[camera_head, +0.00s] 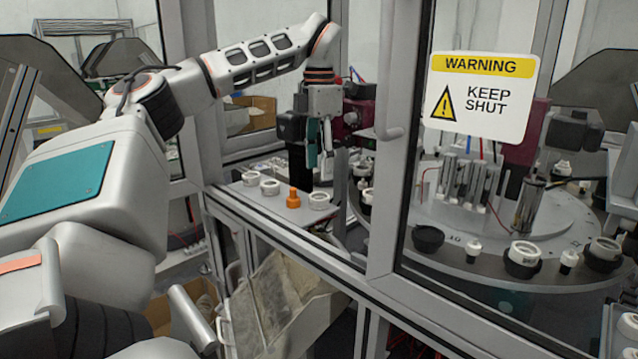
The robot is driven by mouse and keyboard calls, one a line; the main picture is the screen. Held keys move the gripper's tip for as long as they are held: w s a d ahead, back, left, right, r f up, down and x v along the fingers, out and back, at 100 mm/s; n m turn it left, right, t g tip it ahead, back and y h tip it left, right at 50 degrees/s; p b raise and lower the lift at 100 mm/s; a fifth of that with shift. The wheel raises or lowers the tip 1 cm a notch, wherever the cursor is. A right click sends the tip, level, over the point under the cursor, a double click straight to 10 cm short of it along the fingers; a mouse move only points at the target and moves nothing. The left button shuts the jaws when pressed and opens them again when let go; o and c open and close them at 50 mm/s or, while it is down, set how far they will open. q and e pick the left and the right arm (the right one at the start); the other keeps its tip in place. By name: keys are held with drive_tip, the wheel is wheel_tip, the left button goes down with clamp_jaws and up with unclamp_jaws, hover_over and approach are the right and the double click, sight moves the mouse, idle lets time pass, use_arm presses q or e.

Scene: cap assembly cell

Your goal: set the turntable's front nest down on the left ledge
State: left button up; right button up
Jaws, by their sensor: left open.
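The turntable (460,262) is a round grey disc behind the glass, with black nests along its rim. Near its front edge sit a dark nest (428,238) and a nest holding a white ring (523,260); I cannot tell which one counts as the front nest. The left ledge (258,203) is a narrow pale shelf at the cell opening, bearing white rings and an orange piece (293,199). My left gripper (320,158) is open, pointing down inside the opening, above and behind the ledge's right end. No object shows between its fingers. My right gripper is not in view.
A glass door with a warning sign (484,95) and its grey frame post (392,200) stand between the opening and the turntable's right part. White rings (270,187) and (319,201) occupy the ledge. A cloth-lined bin (285,300) stands below.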

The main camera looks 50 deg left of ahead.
use_arm(q)
wheel_tip(320, 180, up, 5)
drive_tip(key=shift+r, duration=0.1)
idle(0.7)
